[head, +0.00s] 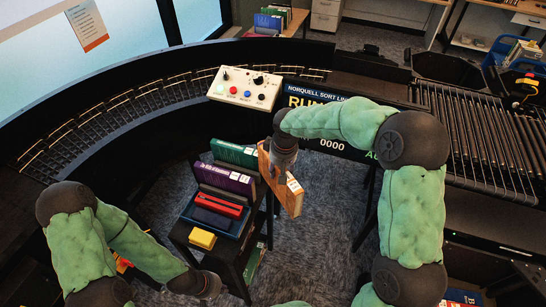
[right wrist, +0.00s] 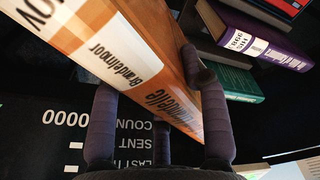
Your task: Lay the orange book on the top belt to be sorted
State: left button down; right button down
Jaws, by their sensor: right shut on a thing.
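The orange book (head: 293,197) hangs tilted in the air beside the book cart in the head view. My right gripper (head: 278,160) is shut on its upper part. In the right wrist view the book (right wrist: 125,55) sits between the dark fingers (right wrist: 160,115), with a white label reading "Brandelmoor". A roller belt (head: 480,140) runs at the right, and a curved belt (head: 100,120) runs at the left; I cannot tell which is the top belt. My left gripper (head: 205,285) is low at the bottom, away from the book; its fingers are unclear.
A dark cart (head: 228,250) carries green, purple, red and blue books and a yellow block (head: 203,239). A control box (head: 244,88) with buttons and a display panel (head: 330,143) stand behind the orange book. Carpet shows between the cart and my right arm.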

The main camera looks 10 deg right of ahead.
jog(key=shift+s+d+f+m, duration=0.25)
jog(key=shift+s+m, duration=0.3)
jog(key=shift+s, duration=0.05)
jog(key=shift+s+d+f+m, duration=0.2)
jog(key=shift+s+d+m, duration=0.05)
jog(key=shift+s+m, duration=0.3)
jog(key=shift+s+d+f+m, duration=0.25)
jog(key=shift+s+m, duration=0.25)
jog(key=shift+s, duration=0.15)
